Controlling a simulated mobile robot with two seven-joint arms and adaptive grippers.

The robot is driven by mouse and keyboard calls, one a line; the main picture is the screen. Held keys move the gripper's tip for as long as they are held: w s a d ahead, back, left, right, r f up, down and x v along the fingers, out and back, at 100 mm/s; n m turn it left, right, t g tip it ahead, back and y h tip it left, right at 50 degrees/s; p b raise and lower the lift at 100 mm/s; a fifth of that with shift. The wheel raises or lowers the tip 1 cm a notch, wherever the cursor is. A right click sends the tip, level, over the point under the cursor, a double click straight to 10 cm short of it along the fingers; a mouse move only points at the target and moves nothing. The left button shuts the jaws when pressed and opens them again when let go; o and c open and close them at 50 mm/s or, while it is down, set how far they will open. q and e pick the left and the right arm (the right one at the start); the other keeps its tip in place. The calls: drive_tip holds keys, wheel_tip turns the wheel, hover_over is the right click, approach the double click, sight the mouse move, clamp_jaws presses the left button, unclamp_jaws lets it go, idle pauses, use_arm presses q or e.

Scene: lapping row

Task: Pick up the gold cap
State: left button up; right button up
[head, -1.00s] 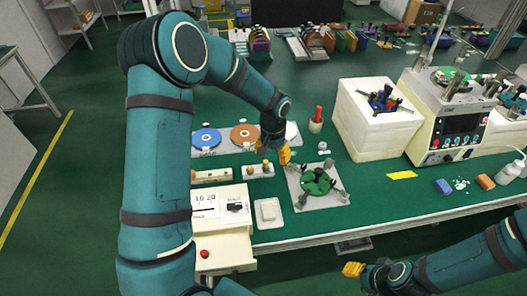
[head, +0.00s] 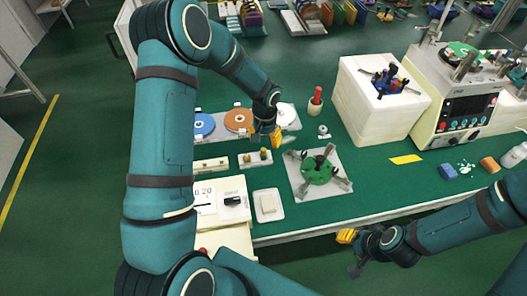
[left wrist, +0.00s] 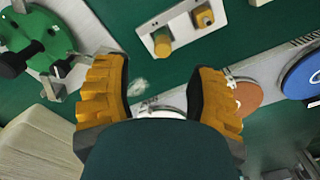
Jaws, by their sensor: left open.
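A small pale holder (head: 248,163) stands on the green bench with two gold pieces in it. In the left wrist view the holder (left wrist: 180,28) carries a plain gold cylinder (left wrist: 162,44) and a gold piece with a grey top (left wrist: 203,17). I cannot tell which is the gold cap. My left gripper (head: 277,138) is above the bench, just behind and right of the holder. In the left wrist view its orange fingers (left wrist: 158,98) are apart with nothing held between them. My right gripper (head: 346,237) hangs in front of the bench edge; its jaws are too small to judge.
A green round fixture (head: 318,170) on a grey plate stands right of the holder. Blue (head: 203,124) and orange (head: 238,120) discs lie behind it. A white dish (head: 269,204) lies in front.

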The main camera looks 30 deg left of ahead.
sight(264, 150)
use_arm(q)
drive_tip(key=shift+s+a+f+b, duration=0.1)
drive_tip(key=shift+f+b, duration=0.05)
drive_tip(key=shift+f, duration=1.4)
drive_tip(key=shift+a+f+b, duration=0.1)
drive_tip(key=shift+f+b, duration=0.05)
drive_tip(key=shift+f, duration=1.35)
drive_tip(key=shift+r, duration=0.1)
drive_tip(key=c, duration=0.9)
